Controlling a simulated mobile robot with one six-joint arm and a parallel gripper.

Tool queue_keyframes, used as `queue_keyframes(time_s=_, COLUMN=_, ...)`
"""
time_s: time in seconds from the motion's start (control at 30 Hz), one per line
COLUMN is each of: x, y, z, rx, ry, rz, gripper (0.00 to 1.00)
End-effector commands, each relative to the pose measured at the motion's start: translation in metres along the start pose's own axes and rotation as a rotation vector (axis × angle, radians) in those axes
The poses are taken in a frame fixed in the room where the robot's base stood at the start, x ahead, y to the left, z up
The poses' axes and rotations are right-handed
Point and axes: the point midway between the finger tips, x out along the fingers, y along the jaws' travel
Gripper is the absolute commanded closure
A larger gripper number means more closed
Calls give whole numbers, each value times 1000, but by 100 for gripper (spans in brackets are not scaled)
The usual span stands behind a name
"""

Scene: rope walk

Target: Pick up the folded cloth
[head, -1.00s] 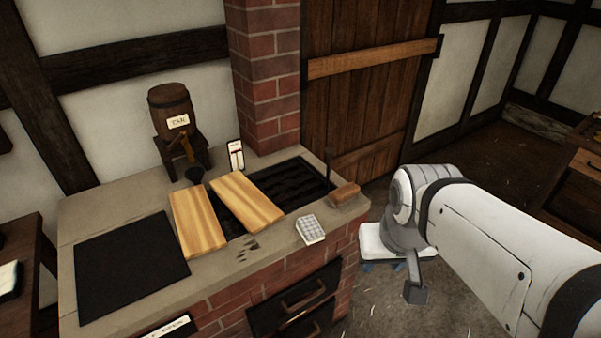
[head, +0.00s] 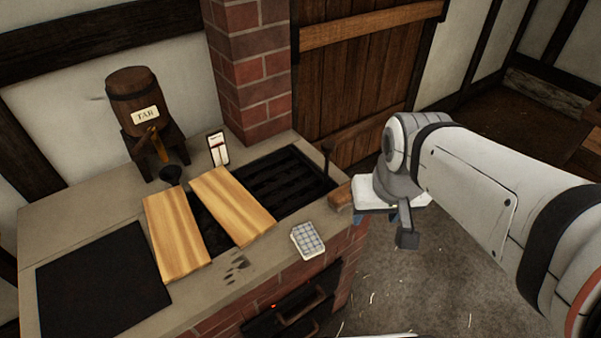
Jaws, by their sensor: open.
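The folded cloth (head: 308,240) is a small white pad with a grey check pattern. It lies flat near the front edge of the brick hearth's stone top (head: 215,268), in front of the dark grate. My gripper (head: 382,216) is right of the cloth, beyond the hearth's right end, apart from it and pointing down. Its white body and bluish fingers show, partly hidden by my wrist. It is open, and I see nothing held in it.
Two wooden boards (head: 176,235) (head: 233,205) lie left of the cloth beside the grate (head: 290,183). A wooden handle (head: 341,198) is at the hearth's right end. Behind are a tar barrel (head: 138,100) and a small thermometer-like card (head: 217,148). Dark stains mark the stone.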

Motion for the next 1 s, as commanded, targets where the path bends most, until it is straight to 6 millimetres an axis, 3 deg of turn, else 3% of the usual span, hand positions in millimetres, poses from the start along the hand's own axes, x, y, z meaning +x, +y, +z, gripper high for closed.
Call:
queue_keyframes(time_s=0.13, x=31, y=-8, z=-20, rx=-67, ry=-51, rz=-14, gripper=37)
queue_keyframes(time_s=0.33, x=95, y=-50, z=-54, rx=-219, ry=-143, rz=-36, gripper=22)
queue_keyframes(time_s=0.53, x=154, y=-90, z=-72, rx=-341, ry=-214, rz=-48, gripper=22)
queue_keyframes(time_s=0.7, x=180, y=-109, z=-76, rx=-394, ry=-242, rz=-53, gripper=22)
queue_keyframes(time_s=1.0, x=211, y=-112, z=-70, rx=-404, ry=-249, rz=-53, gripper=22)
